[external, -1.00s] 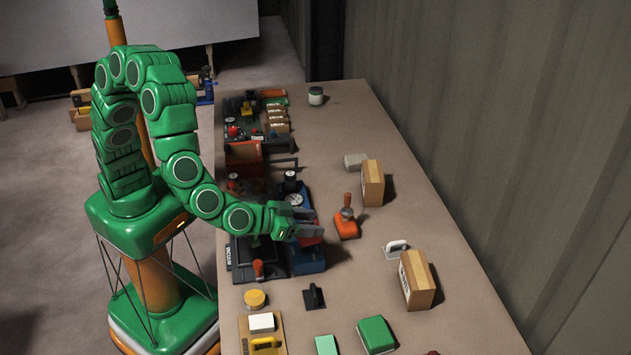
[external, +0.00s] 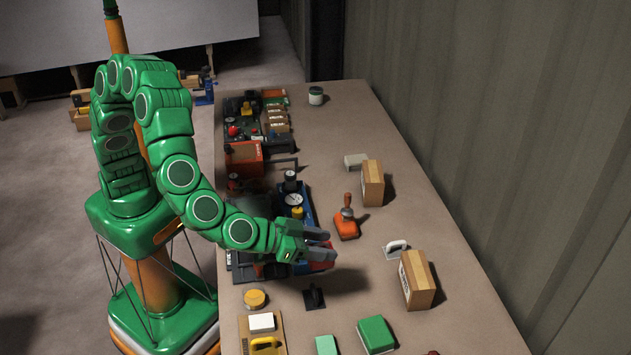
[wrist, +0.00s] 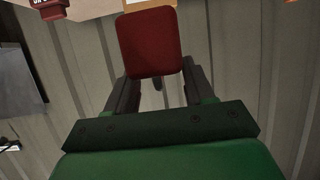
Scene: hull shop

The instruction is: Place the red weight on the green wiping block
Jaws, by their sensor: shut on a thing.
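The red weight (external: 322,256) is between the fingers of my gripper (external: 325,244), which is shut on it and holds it above the bench. In the wrist view the red weight (wrist: 150,42) shows as a dark red rounded block at the fingertips. Two green blocks lie on the bench at the front: a small light green one (external: 326,345) and a larger darker green one with a pale lower edge (external: 376,334). I cannot tell for certain which is the wiping block. Both are apart from my gripper, below it in the picture.
A tray with a white block and yellow tool (external: 245,325) is front left. Cardboard boxes (external: 418,280) stand right. Dark equipment (external: 245,272) is beside the arm.

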